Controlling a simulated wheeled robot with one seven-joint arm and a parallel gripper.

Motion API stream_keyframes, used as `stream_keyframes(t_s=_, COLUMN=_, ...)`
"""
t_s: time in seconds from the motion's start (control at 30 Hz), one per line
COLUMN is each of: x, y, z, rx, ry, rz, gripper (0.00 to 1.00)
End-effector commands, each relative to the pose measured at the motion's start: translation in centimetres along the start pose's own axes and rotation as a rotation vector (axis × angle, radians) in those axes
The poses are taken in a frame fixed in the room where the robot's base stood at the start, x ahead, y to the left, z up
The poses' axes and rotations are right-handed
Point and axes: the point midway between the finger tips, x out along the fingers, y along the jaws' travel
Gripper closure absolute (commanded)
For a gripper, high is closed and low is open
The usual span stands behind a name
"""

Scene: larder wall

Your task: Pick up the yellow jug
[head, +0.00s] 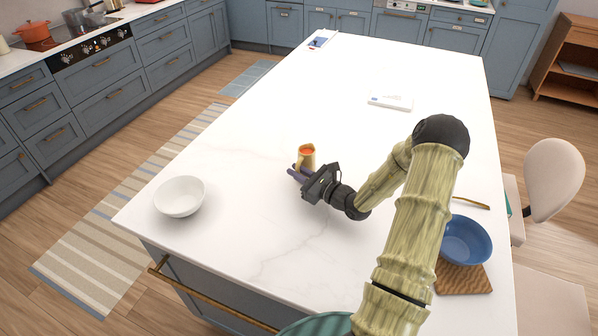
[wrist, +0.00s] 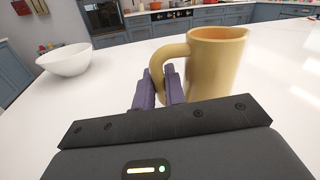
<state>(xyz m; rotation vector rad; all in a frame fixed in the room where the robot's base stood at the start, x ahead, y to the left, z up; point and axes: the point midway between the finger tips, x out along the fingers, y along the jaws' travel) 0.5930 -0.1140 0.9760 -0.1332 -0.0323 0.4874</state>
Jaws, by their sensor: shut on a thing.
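The yellow jug (head: 308,153) is upright on the white island top, near its middle, with an orange-looking inside in the head view. In the wrist view the jug (wrist: 215,62) is just ahead and right of centre, with its curved handle toward me. My gripper (head: 299,173) has its purple fingers at the jug's handle. In the wrist view the fingers (wrist: 160,88) are shut on the lower part of the handle. The jug's base is partly hidden behind the fingers and the gripper body. I cannot tell whether the base touches the top.
A white bowl (head: 180,196) stands at the island's left end. A blue bowl (head: 465,240) is at the right on a wooden board (head: 463,279). A white flat item (head: 391,102) lies farther back. The island top around the jug is clear.

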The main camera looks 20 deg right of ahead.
Motion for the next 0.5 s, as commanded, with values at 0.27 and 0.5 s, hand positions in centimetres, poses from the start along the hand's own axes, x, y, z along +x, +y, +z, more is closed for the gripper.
stream_keyframes(t_s=0.27, x=0.0, y=-0.2, z=1.0, rx=-0.004, ry=-0.004, rz=0.000, gripper=1.00)
stream_keyframes(t_s=0.5, x=0.0, y=-0.3, z=2.5, rx=-0.004, ry=-0.004, rz=0.000, gripper=1.00)
